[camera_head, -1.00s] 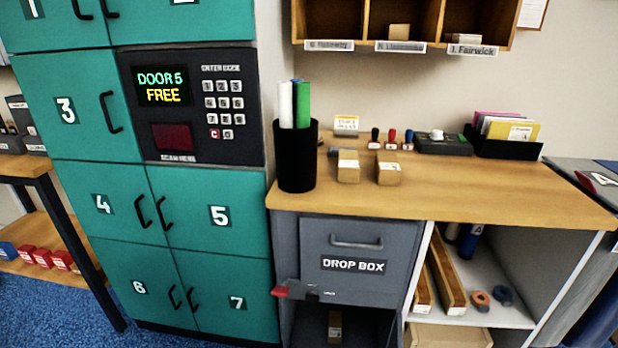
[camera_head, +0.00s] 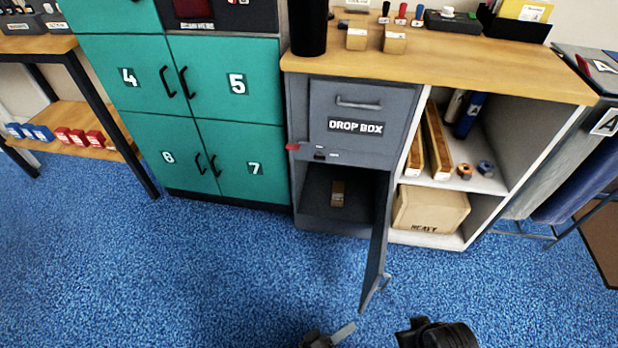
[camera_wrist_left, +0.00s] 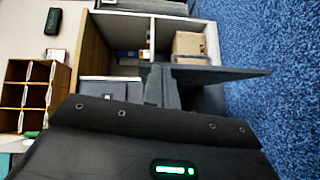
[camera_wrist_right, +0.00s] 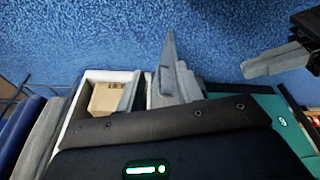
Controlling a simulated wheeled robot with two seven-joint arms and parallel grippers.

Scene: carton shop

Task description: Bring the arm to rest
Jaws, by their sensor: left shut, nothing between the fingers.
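My left gripper (camera_head: 328,337) shows at the bottom edge of the head view, above the blue carpet and in front of the open drop box door. Its fingers are shut with nothing between them; it also shows at the upper right of the right wrist view (camera_wrist_right: 277,64). A dark part of my right arm (camera_head: 437,333) shows to its right, cut off by the edge. In the right wrist view the right fingers blend with the grey door and drop box behind, so their opening is unclear.
The grey drop box (camera_head: 355,102) has its lower door (camera_head: 376,245) swung out towards me. A small brown carton (camera_head: 338,193) stands inside. Teal lockers (camera_head: 228,150) stand left; an open shelf with a large "HEAVY" carton (camera_head: 430,208) is right. Front carpet (camera_head: 220,275) is clear.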

